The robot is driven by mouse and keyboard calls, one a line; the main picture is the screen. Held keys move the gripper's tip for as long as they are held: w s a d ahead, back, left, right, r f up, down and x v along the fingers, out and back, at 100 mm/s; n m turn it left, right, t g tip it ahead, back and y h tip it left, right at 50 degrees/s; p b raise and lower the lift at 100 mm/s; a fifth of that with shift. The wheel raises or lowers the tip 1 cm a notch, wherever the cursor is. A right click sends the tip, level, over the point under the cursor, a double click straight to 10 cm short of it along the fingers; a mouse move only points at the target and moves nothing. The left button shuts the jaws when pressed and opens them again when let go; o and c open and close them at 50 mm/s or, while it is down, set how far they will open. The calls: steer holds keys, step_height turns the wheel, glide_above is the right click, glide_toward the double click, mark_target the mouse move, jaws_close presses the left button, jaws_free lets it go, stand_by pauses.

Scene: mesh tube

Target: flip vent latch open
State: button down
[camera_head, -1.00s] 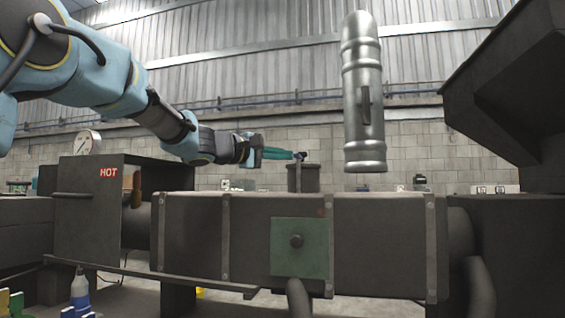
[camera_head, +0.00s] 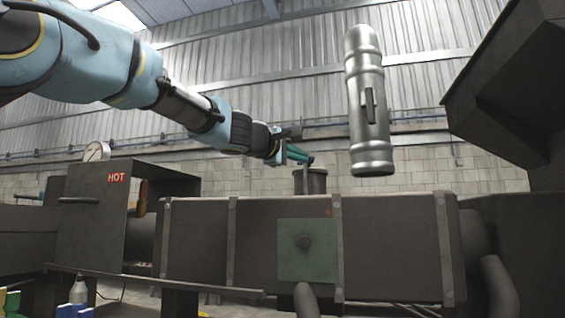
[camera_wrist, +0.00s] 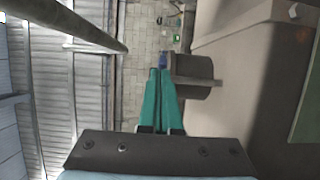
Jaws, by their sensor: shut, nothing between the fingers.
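My gripper (camera_head: 311,160) has teal fingers pressed together with nothing between them. In the head view its tips are at the top of a short dark upright pipe stub (camera_head: 311,183) on the long duct. In the wrist view the shut fingers (camera_wrist: 161,72) reach just beside the stub (camera_wrist: 192,66), which has a flat strip (camera_wrist: 205,82) across it. A small blue piece (camera_wrist: 163,60) shows at the fingertips; I cannot tell whether it belongs to them. I cannot make out a separate latch, nor whether the fingers touch the stub.
A shiny metal tube (camera_head: 367,130) with a handle hangs right of my gripper. The dark duct (camera_head: 390,240) carries a green plate (camera_head: 306,262) with a knob. A box (camera_head: 95,215) marked HOT with a gauge (camera_head: 96,151) stands left. A dark hopper (camera_head: 510,90) overhangs right.

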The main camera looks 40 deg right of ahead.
steer(key=shift+s+d+n+t, duration=0.3)
steer(key=shift+s+t, duration=0.2)
steer(key=n+t+p, duration=0.1)
steer(key=t, duration=0.1)
steer(key=s+d+n+t+y+p, duration=0.1)
steer(key=shift+d+r+n+t+p, duration=0.1)
steer(key=shift+d+n+t+p, duration=0.05)
steer(key=shift+n+t+p, duration=0.2)
steer(key=shift+s+d+p, duration=0.45)
steer(key=shift+d+p, duration=0.2)
steer(key=shift+d, duration=0.2)
steer(key=shift+s, duration=0.1)
